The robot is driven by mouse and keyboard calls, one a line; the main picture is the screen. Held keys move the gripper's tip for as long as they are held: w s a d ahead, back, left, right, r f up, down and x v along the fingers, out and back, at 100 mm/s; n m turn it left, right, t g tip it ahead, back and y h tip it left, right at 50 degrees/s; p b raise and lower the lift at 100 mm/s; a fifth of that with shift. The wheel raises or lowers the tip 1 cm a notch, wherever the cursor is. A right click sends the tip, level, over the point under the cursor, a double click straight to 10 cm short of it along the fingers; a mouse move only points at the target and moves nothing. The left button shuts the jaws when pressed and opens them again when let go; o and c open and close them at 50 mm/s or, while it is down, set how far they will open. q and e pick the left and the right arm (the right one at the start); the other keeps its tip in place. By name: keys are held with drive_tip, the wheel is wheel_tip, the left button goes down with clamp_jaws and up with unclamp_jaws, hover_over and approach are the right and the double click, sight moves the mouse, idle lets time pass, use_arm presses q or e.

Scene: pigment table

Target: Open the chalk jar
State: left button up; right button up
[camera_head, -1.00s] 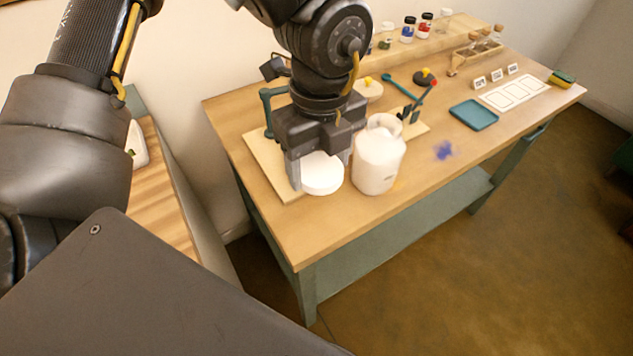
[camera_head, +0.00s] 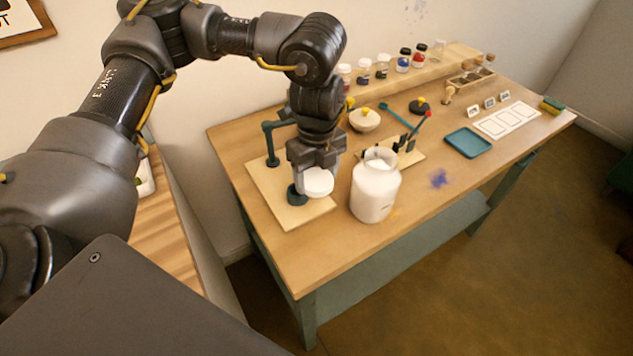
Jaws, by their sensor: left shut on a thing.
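The chalk jar (camera_head: 374,195) is a white, wide jar standing upright near the table's front edge. Its mouth is uncovered and white contents show inside. My left gripper (camera_head: 314,172) points down to the left of the jar and is shut on a round white lid (camera_head: 318,182). The lid is apart from the jar, over the pale board; I cannot tell whether it touches anything below. My right gripper is not in view.
A pale board (camera_head: 290,216) with a dark teal stand (camera_head: 269,145) lies under the gripper. A teal tray (camera_head: 468,143) and a blue powder stain (camera_head: 439,179) lie to the right.

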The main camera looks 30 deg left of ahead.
sight(316, 177)
use_arm(q)
drive_tip(key=shift+w+a+f+p, duration=0.15)
drive_tip(key=shift+w+f+p, duration=0.1)
drive_tip(key=shift+f, duration=0.75)
drive_tip(key=shift+w+a+f+p, duration=0.1)
drive_tip(key=shift+f+p, duration=0.1)
drive_tip(key=shift+f, duration=0.75)
drive_tip(key=shift+f, duration=0.15)
drive_tip(key=shift+f, duration=0.4)
drive_tip(key=o, duration=1.1)
drive_tip(key=shift+r, duration=0.1)
wheel_tip(316, 177, up, 13)
drive_tip(key=shift+f+b, duration=0.1)
drive_tip(key=shift+b, duration=0.5)
